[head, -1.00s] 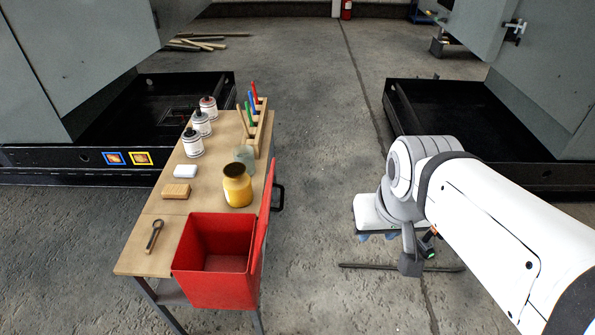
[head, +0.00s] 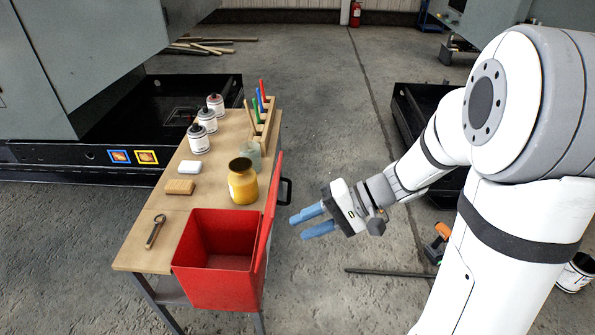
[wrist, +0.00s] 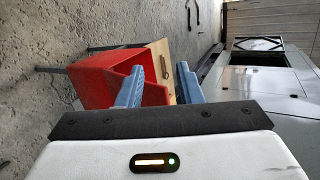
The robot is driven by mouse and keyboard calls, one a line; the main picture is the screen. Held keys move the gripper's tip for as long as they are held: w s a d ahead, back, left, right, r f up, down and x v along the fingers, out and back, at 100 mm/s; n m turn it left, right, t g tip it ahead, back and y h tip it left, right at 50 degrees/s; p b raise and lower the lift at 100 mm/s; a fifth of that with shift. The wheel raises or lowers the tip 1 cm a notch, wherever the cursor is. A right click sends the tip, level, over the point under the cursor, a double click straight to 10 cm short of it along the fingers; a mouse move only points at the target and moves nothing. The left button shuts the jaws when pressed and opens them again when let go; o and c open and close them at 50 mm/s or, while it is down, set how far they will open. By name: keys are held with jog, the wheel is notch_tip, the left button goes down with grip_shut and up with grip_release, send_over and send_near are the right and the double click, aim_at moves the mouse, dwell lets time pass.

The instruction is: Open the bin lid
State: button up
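The red bin (head: 218,262) stands at the near end of the workbench, with its mouth open to the top. Its red lid (head: 268,212) stands up along the bin's right side, and a black handle (head: 286,190) sticks out from the lid's right face. In the wrist view the bin (wrist: 95,82) shows beyond my fingers, at the left. My gripper (head: 305,222) has blue fingers spread apart with nothing between them. It is to the right of the lid, apart from it. The gripper (wrist: 160,85) also shows open in the wrist view.
The wooden workbench (head: 150,240) bears a wrench (head: 155,231), a yellow jar (head: 243,185), a sanding block (head: 179,187), several spray cans and a marker rack. A dark bar (head: 390,272) and a drill (head: 437,241) lie on the floor to the right.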

jog(key=w+d+f+m+t+y+b, duration=0.1)
jog(key=w+d+f+m+t+y, duration=0.1)
jog(key=w+f+t, duration=0.4)
jog(key=w+d+f+m+t+y+b, duration=0.2)
jog(key=w+f+m+t+y, duration=0.15)
jog(key=w, duration=0.45)
jog(key=w+a+h+p, duration=0.1)
jog(key=w+a+p, duration=0.1)
jog(key=a, duration=0.5)
jog(key=shift+w+r+n, duration=0.2)
jog(key=shift+w+n, duration=0.15)
jog(key=shift+w, duration=0.35)
jog(key=shift+a, duration=0.1)
jog(key=shift+c, duration=0.3)
grip_shut()
